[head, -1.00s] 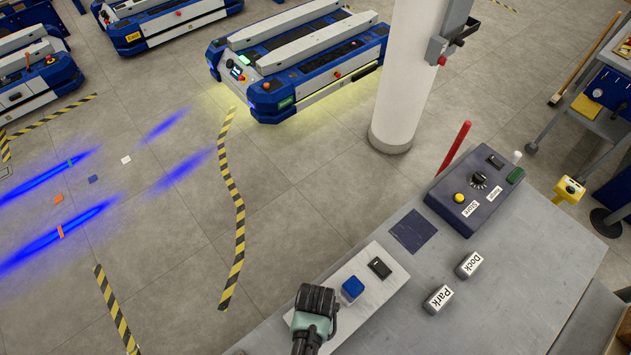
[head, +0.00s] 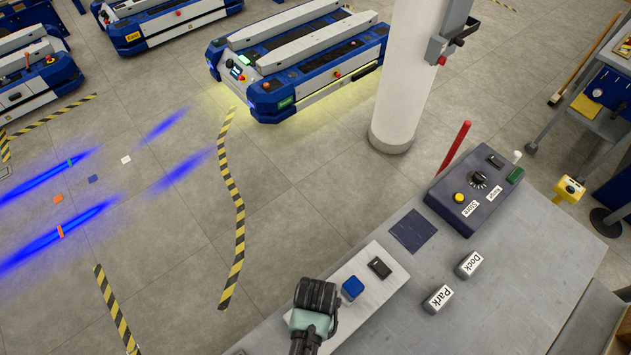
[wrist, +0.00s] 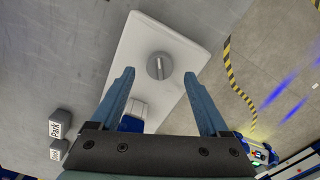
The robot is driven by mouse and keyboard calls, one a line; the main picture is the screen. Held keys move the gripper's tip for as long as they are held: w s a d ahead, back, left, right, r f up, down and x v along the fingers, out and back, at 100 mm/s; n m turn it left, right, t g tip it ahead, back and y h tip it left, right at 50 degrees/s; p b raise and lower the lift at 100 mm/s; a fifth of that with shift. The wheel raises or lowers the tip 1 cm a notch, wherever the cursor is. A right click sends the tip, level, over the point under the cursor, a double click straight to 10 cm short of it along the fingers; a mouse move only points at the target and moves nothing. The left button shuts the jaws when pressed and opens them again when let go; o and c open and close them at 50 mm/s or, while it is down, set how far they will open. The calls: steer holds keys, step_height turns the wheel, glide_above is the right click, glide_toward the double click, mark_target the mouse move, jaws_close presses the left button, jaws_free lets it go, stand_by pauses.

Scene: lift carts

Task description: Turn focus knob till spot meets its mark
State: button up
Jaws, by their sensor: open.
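The focus knob is most likely the round grey knob (wrist: 159,66) on a pale panel (wrist: 143,35) in the wrist view. Its raised bar runs nearly straight up the picture. My gripper (wrist: 158,74) is open, with one finger on each side of the knob; whether they touch it cannot be told. In the head view my gripper (head: 316,297) is over the near end of the panel and hides the knob. Blurred blue light streaks lie on the floor, one (head: 95,213) crossing an orange mark (head: 60,231), another (head: 40,179) crossing a small greenish mark (head: 70,161).
The panel also holds a blue button (head: 352,288) and a black switch (head: 379,268). Park (head: 438,299) and Dock (head: 468,264) blocks and a dark control box (head: 472,195) stand on the grey bench. A white pillar (head: 402,110) and lift cart (head: 297,63) stand beyond.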

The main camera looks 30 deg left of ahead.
step_height(320, 180, up, 10)
steer(key=shift+f+b, duration=0.2)
steer(key=shift+b, duration=0.15)
stand_by(0.4)
